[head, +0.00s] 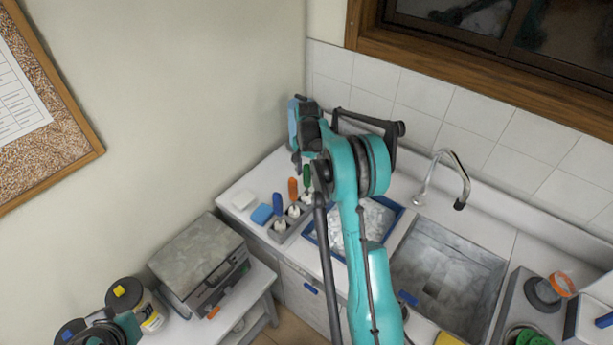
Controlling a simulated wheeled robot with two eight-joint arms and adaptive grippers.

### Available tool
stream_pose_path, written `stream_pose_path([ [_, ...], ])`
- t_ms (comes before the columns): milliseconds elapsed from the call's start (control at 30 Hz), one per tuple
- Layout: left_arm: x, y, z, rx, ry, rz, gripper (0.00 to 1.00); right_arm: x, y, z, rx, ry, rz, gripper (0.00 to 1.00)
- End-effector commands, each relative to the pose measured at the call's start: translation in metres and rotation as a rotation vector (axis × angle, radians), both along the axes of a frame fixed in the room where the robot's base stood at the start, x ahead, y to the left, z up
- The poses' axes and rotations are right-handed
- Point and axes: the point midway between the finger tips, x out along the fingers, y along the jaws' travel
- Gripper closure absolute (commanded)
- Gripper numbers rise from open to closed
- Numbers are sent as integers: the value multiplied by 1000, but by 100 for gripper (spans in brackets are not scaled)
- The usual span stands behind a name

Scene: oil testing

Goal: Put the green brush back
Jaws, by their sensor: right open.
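The green brush (306,176) stands upright, handle up, at the far end of a grey brush holder (281,234) on the counter left of the sink. An orange brush (293,189) and a blue brush (277,202) stand in line with it. My right gripper (297,166) is open and points down close to the green handle, just above and left of it. I cannot tell if they touch. My right arm hides part of the counter. Part of my left arm shows at the bottom left edge; its fingertips cannot be made out.
A blue-rimmed tray (318,237) lies right of the holder, beside the sink (446,270) and tap (451,176). A grey box-like device (197,255) and a yellow-labelled container (149,315) stand lower left.

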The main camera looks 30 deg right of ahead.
Motion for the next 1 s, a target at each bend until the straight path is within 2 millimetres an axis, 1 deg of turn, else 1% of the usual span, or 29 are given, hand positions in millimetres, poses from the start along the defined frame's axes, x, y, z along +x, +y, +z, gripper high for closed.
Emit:
stream_pose_path([
  [33,0,0,0,0,0,0,60,-1,0,11,0,0,0,56],
  [100,0,0,1,0,0,0,60,0,0,27,0,0,0,56],
  [300,0,0,2,0,0,0,60,-1,-1,71,0,0,0,56],
  [400,0,0,2,0,0,0,60,-1,-1,87,0,0,0,56],
  [533,0,0,3,0,0,0,60,-1,-1,99,0,0,1,56],
  [633,0,0,3,0,0,0,60,-5,6,111,-4,-12,24,56],
  [667,0,0,3,0,0,0,60,-7,10,116,-8,-19,40,56],
  [767,0,0,3,0,0,0,60,-22,32,138,-24,-61,124,56],
  [867,0,0,3,0,0,0,60,-48,62,165,-52,-121,250,56],
  [900,0,0,3,0,0,0,60,-60,74,175,-65,-148,303,56],
  [967,0,0,3,0,0,0,60,-79,92,186,-87,-188,385,56],
  [1000,0,0,2,0,0,0,60,-93,104,193,-102,-214,437,56],
])
